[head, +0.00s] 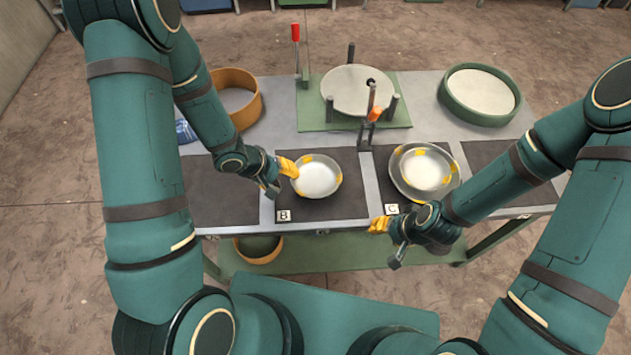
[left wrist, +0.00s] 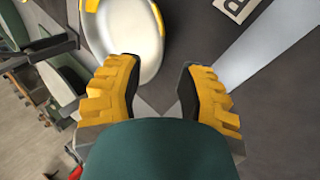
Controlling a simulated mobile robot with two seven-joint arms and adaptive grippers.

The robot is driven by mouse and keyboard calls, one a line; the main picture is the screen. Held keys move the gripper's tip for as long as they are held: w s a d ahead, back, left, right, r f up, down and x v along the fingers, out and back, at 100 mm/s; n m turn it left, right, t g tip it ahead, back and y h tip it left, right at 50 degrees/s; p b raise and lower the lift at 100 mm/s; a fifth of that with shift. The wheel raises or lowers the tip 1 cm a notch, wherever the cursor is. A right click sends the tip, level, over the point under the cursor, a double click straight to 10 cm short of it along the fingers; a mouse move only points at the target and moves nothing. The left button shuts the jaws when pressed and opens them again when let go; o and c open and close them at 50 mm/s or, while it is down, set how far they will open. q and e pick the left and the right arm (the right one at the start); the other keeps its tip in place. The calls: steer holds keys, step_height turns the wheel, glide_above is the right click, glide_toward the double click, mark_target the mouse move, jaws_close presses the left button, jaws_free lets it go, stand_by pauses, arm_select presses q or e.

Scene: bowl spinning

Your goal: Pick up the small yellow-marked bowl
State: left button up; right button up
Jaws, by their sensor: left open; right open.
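A small white bowl with yellow marks on its rim (head: 318,177) sits on the dark mat labelled B. The left wrist view also shows this bowl (left wrist: 125,35), beyond my fingertips. A second yellow-marked bowl (head: 425,170) sits within a larger pale dish (head: 446,190) on the mat labelled C. My left gripper (head: 281,178) is open and empty at the left edge of the bowl on B; I cannot tell whether it touches. It also shows in the left wrist view (left wrist: 160,88). My right gripper (head: 386,243) is open and empty in front of the table edge, below label C.
Behind the bowls, a green base carries a round pale disc (head: 352,91) with upright posts and a red-handled lever (head: 296,42). An orange-brown round container (head: 250,112) stands back left, a green round tray (head: 451,101) back right. The far left mat (head: 218,195) is bare.

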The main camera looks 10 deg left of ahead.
mark_target(293, 181)
arm_select(q)
steer(key=x, duration=0.2)
steer(key=b+x, duration=0.1)
steer(key=x, duration=0.1)
steer(key=shift+w+d+f+b, duration=0.15)
steer(key=shift+w+f+b, duration=0.05)
steer(key=shift+w+b, duration=0.15)
jaws_close()
